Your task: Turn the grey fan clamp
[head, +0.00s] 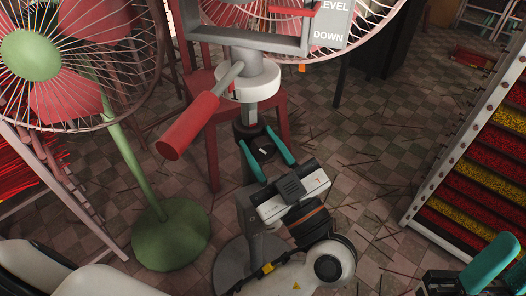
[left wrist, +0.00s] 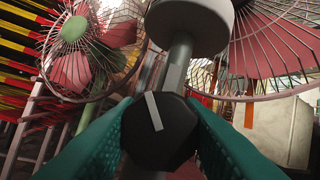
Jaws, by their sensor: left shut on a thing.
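The grey fan clamp (head: 264,150) is a dark knob with a pale line across it, on the pole of the middle fan. In the left wrist view the knob (left wrist: 158,135) looks many-sided and its pale line is tilted a little from upright. My left gripper (head: 254,137) has its two teal fingers on either side of the knob and is shut on it. The fingers also flank it in the left wrist view (left wrist: 160,120). My right gripper (head: 490,265) is at the lower right corner, partly cut off, away from the fan.
A red-gripped lever (head: 190,125) and white collar (head: 250,82) are above the clamp, under a sign (head: 333,20) reading LEVEL and DOWN. A green fan (head: 30,55) stands at left. A red chair (head: 200,95) is behind. A rack of red and yellow incense (head: 490,180) is at right.

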